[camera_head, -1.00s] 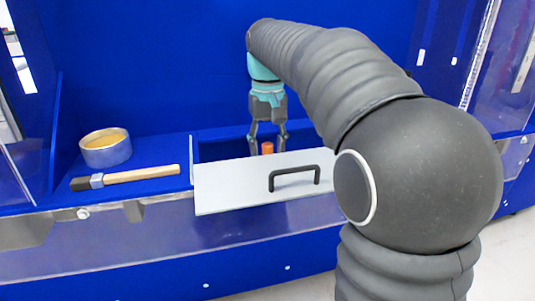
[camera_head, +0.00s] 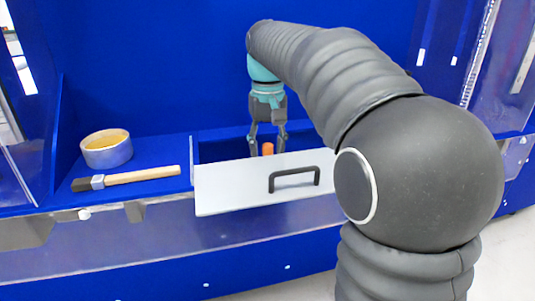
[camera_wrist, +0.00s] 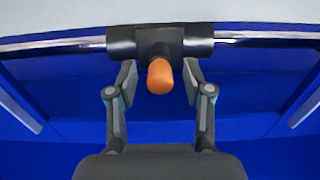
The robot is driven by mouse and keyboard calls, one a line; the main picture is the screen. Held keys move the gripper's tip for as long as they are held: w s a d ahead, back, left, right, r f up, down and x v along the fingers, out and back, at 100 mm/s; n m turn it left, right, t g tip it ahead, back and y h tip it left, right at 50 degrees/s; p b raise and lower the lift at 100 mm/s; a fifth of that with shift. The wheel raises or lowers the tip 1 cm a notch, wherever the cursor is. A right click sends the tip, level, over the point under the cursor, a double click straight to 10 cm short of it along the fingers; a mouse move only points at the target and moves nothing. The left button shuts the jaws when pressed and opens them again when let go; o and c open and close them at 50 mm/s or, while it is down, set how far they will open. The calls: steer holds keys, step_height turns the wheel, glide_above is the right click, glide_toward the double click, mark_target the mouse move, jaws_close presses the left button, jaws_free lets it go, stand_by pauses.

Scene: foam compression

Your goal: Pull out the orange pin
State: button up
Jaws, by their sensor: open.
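The orange pin (camera_head: 267,149) shows just above the top edge of the white panel in the head view. In the wrist view the orange pin (camera_wrist: 160,77) has a rounded end and stands out of a dark block (camera_wrist: 160,41) on a metal rod (camera_wrist: 260,37). My gripper (camera_head: 267,153) points down into the blue recess behind the panel. In the wrist view the fingers of my gripper (camera_wrist: 160,80) are open, one on each side of the pin, with a visible gap to it. The lower part of the pin is hidden in the head view.
The white panel (camera_head: 230,187) with a black handle (camera_head: 294,178) stands in front of the recess. A bowl-like round container (camera_head: 107,155) and a brush (camera_head: 140,176) with a wooden handle lie on the blue surface to the left. A blue wall rises behind.

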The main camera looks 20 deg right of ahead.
mark_target(268, 144)
stand_by(0.5)
jaws_close()
steer(key=shift+r+p, duration=0.1)
steer(key=shift+p, duration=0.25)
steer(key=shift+r+p, duration=1.95)
steer(key=shift+p, duration=0.05)
steer(key=shift+r, duration=0.95)
